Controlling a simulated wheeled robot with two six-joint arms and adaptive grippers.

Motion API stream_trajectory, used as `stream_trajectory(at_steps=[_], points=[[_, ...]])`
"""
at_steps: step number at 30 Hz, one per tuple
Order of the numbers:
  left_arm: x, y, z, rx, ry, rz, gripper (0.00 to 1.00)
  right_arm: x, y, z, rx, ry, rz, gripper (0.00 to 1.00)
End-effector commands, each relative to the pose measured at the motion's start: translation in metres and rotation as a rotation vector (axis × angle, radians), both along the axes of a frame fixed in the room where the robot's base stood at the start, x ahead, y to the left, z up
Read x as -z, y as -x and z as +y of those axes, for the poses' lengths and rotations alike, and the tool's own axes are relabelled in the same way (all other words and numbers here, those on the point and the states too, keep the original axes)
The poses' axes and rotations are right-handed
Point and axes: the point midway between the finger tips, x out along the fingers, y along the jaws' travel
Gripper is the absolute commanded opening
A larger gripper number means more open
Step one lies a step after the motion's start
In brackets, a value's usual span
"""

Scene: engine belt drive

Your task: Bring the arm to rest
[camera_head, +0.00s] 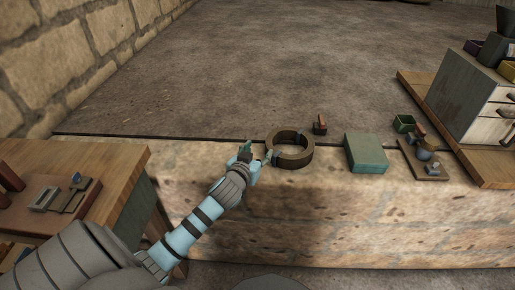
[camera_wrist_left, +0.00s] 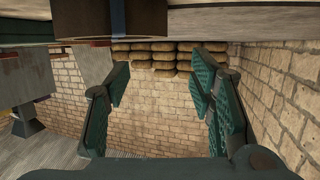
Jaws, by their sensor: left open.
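My left arm reaches in from the lower left in the head view. My left gripper (camera_head: 260,154) is at the left side of a thick brown ring (camera_head: 291,160) on the stone ledge (camera_head: 330,220). From this view I cannot tell whether the gripper touches the ring. In the left wrist view the two green-padded fingers of the left gripper (camera_wrist_left: 163,80) stand wide apart with nothing between them. Brickwork shows beyond them. My right gripper is in neither view.
A green block (camera_head: 366,153), a small red-handled item (camera_head: 320,125) and a small green bin (camera_head: 403,123) stand right of the ring. A grey drawer cabinet (camera_head: 470,95) is at far right. A wooden table (camera_head: 125,165) is at left. The floor behind is clear.

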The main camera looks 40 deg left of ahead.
Motion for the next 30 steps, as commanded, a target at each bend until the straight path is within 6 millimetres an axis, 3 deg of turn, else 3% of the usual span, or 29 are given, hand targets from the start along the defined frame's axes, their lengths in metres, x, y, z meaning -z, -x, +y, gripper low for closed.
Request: stream_trajectory(at_steps=[8,11,14,19,24,30], points=[[0.001,0.001,0.000,-0.001,0.000,0.004,0.49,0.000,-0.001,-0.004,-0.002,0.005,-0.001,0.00],[0.017,0.017,-0.009,0.000,0.000,0.065,0.49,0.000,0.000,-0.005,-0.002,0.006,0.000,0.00],[0.049,0.057,-0.030,0.009,-0.001,0.214,0.49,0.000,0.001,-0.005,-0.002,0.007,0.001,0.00],[0.097,0.148,-0.070,0.069,0.000,0.515,0.49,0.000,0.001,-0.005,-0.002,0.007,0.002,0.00],[0.117,0.227,-0.103,0.156,0.009,0.752,0.49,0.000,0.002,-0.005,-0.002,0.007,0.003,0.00],[0.119,0.308,-0.134,0.277,0.027,0.973,0.49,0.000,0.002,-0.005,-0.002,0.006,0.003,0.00]])
